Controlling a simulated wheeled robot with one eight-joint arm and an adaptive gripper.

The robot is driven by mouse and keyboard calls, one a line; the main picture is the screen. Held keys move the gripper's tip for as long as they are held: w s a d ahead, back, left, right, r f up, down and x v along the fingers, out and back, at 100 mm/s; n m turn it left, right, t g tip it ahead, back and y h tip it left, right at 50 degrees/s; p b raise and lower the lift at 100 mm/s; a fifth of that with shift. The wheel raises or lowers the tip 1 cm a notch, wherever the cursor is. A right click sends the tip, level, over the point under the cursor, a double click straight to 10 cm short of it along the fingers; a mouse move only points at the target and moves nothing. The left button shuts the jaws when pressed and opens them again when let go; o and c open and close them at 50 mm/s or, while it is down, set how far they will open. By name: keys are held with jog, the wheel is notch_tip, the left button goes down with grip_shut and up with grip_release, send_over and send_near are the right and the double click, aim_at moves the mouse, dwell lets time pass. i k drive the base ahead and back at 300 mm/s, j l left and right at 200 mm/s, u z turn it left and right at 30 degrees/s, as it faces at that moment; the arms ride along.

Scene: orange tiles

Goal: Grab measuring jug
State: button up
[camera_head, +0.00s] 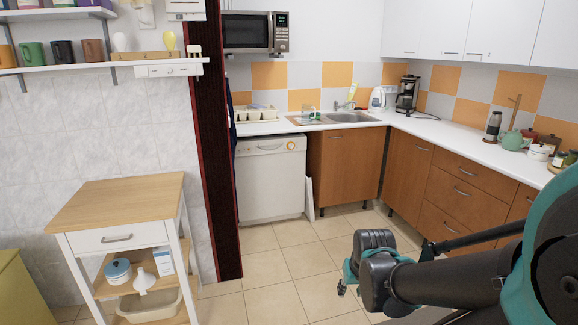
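I cannot pick out the measuring jug for certain. A small clear glass-like vessel (308,110) stands on the counter at the left of the sink; it is too small to tell what it is. My gripper (343,288) hangs over the floor tiles at the lower right, well apart from the counter and the wooden-topped cart. Its fingers are small and partly hidden by my wrist, so I cannot tell whether it is open or shut. I see nothing held in it.
The cart (112,203) stands at the left, with a blue pot (118,270) on its shelf. A white kettle (377,99) and coffee maker (407,94) stand in the counter corner. A dark post (214,150) rises beside the dishwasher (270,182). The middle floor is clear.

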aim_at(307, 117)
jog(key=i, duration=1.25)
jog(key=i+j+z, duration=0.1)
jog(key=i, duration=1.1)
jog(key=i+j, duration=0.1)
jog(key=i, duration=1.15)
